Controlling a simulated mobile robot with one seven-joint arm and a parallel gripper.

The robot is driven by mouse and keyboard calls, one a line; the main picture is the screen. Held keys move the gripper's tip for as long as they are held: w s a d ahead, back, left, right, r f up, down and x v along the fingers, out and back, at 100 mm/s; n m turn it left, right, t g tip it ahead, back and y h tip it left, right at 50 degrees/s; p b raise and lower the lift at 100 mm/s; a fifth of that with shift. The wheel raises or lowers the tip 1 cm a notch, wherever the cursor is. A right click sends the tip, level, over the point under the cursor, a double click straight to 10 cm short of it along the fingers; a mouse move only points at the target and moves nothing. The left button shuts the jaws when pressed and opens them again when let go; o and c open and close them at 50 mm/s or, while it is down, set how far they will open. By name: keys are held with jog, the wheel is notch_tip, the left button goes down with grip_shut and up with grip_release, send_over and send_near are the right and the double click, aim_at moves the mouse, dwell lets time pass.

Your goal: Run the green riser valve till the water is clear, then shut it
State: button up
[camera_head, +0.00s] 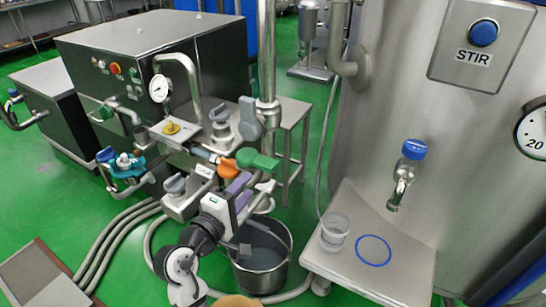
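The green valve handle (258,160) sits on the pipework at the foot of the vertical riser pipe (267,55), right of an orange handle (225,169). My gripper (243,208) is just below these handles, close to a purple part (238,186). Its fingers are hard to make out against the pipework, so I cannot tell whether they are open or touching anything. A steel bucket (283,270) stands on the floor below, holding greyish liquid. No running stream of water is visible. The valve's outlet is hidden.
A steel shelf (400,262) at the right bears a clear cup (335,232) and a blue ring mark, below a blue-topped tap (409,165) on the large tank (390,110). Hoses (95,257) lie on the green floor at left. Other valves (122,163) crowd the left.

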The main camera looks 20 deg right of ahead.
aim_at(271, 160)
jog(key=p+x, duration=0.3)
jog(key=x, duration=0.9)
jog(key=shift+w+d, duration=0.1)
jog(key=shift+w, duration=0.05)
grip_shut()
